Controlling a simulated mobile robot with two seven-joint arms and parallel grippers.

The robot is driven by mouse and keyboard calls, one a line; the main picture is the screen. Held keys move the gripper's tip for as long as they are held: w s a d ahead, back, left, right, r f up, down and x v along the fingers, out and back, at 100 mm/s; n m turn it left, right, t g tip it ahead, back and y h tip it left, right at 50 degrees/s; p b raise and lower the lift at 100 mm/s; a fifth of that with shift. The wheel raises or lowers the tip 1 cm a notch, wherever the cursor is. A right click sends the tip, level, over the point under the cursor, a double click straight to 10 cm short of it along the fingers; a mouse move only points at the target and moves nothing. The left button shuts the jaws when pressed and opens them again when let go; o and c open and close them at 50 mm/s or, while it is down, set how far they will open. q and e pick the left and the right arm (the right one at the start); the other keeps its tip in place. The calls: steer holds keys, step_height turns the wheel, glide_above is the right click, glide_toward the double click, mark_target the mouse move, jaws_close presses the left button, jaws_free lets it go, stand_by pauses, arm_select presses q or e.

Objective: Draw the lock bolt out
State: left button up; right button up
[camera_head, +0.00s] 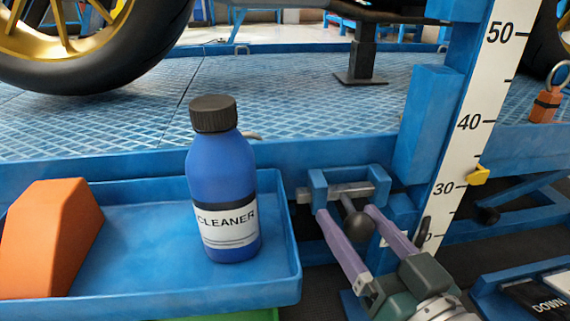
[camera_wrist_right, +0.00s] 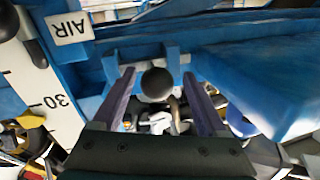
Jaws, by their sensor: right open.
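The lock bolt (camera_head: 322,192) is a grey metal bar lying in a blue bracket (camera_head: 380,187) on the lift's front edge. Its round dark knob (camera_head: 357,226) sticks out toward me. My right gripper (camera_head: 347,211) has two long purple fingers. They are open, one on each side of the knob. In the right wrist view the knob (camera_wrist_right: 156,84) shows between the fingertips (camera_wrist_right: 158,73), with a visible gap on both sides. My left gripper is not in view.
A blue tray (camera_head: 130,282) left of the bracket holds a blue cleaner bottle (camera_head: 222,175) and an orange block (camera_head: 48,238). A blue post with a height scale (camera_head: 470,120) stands close on the right.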

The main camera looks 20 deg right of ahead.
steer(key=shift+s+r, duration=0.1)
steer(key=shift+s, duration=0.25)
steer(key=s+p, duration=0.4)
steer(key=s, duration=0.5)
steer(key=shift+a, duration=0.3)
steer(key=shift+s, duration=0.1)
